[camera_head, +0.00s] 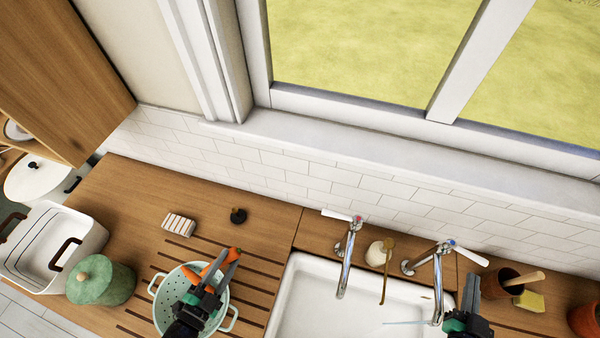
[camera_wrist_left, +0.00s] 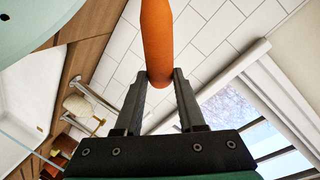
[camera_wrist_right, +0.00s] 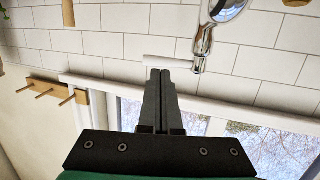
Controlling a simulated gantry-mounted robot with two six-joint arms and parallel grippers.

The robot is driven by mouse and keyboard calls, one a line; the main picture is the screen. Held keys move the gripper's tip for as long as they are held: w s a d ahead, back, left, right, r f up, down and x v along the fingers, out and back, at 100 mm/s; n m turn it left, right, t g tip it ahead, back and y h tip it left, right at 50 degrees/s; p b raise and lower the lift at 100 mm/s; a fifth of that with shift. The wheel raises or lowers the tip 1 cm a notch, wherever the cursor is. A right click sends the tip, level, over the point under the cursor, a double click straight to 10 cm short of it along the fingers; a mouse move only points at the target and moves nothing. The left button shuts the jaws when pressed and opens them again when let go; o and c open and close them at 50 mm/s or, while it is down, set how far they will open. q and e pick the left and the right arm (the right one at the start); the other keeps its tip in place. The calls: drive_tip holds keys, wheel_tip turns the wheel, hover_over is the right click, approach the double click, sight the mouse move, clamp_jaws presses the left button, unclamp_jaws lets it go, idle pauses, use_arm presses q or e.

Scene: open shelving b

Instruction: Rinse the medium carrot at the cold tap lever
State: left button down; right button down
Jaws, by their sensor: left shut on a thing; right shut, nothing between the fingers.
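My left gripper (camera_head: 230,265) is above the mint colander (camera_head: 154,305). In the left wrist view its fingers (camera_wrist_left: 160,78) are shut on one end of an orange carrot (camera_wrist_left: 158,35). Orange also shows around the gripper in the head view (camera_head: 193,273); the arm hides which part is the held carrot. The blue-marked cold tap (camera_head: 437,285) has its white lever (camera_head: 472,256) pointing right. A thin pale line, perhaps water, runs near its spout. My right gripper (camera_head: 470,285) is shut and empty beside this tap, which shows in the right wrist view (camera_wrist_right: 203,42).
The white sink (camera_head: 300,310) lies between the arms. A pot (camera_head: 497,285) and yellow sponge (camera_head: 530,301) are right. A green jar (camera_head: 100,282) and white bin (camera_head: 60,240) are left.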

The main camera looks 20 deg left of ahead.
sight(465, 252)
drive_tip(key=shift+x, duration=1.8)
drive_tip(key=shift+w+d+f+b, duration=0.1)
drive_tip(key=shift+w+d+b, duration=0.6)
drive_tip(key=shift+w+b, duration=0.15)
